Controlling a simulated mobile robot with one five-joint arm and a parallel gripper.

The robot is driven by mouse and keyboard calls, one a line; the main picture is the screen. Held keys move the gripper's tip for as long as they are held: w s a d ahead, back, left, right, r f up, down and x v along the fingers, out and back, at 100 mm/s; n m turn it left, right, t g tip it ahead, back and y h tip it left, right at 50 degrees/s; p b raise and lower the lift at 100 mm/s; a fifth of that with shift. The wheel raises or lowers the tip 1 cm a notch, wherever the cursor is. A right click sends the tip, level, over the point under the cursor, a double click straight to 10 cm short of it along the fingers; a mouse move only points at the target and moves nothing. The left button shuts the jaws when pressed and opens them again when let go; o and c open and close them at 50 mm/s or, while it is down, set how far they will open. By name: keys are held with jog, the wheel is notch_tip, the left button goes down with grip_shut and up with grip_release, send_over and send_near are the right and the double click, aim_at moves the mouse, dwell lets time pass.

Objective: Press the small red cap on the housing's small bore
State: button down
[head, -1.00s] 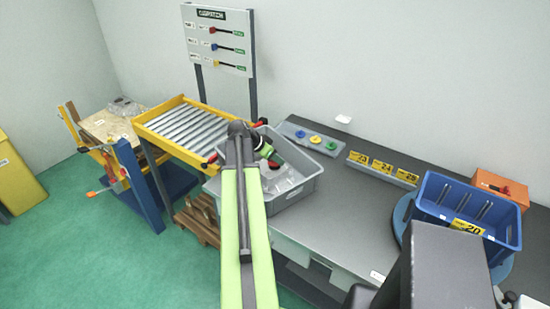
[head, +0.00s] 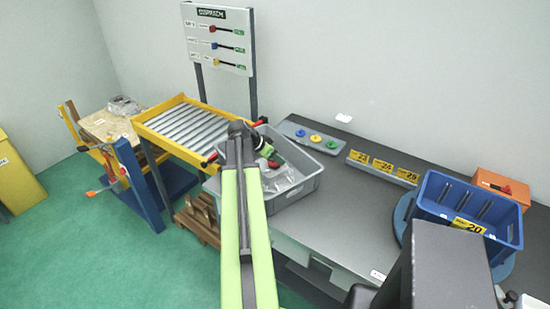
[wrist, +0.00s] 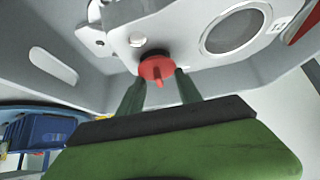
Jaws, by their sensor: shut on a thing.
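In the wrist view, the small red cap (wrist: 156,68) is between the tips of my gripper (wrist: 158,80), which is shut on it. The pale grey housing (wrist: 185,32) is just beyond the cap, with a large round bore (wrist: 233,30) to the right and a small round hole (wrist: 137,40) up and left of the cap. The cap overlaps the housing's near edge in the picture; I cannot tell whether they touch. In the head view, my gripper (head: 266,150) is over the grey tote (head: 302,190), and the housing (head: 278,180) is partly hidden inside it.
Grey tote walls surround the gripper closely, one with a slot handle (wrist: 53,65). On the bench to the right are a tray with coloured rings (head: 315,138), yellow number cards (head: 383,166) and a blue bin (head: 430,188). A yellow roller rack (head: 143,128) stands left of the tote.

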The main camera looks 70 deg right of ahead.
jog(key=shift+f+b, duration=0.5)
jog(key=shift+f, duration=0.1)
jog(key=c, duration=0.7)
grip_release()
jog(key=shift+r, duration=0.1)
jog(key=p+v, duration=1.3)
jog(key=v, duration=0.4)
jog(key=shift+w+a+r+p, duration=0.1)
jog(key=shift+a+p, duration=0.1)
jog(key=shift+p, duration=0.2)
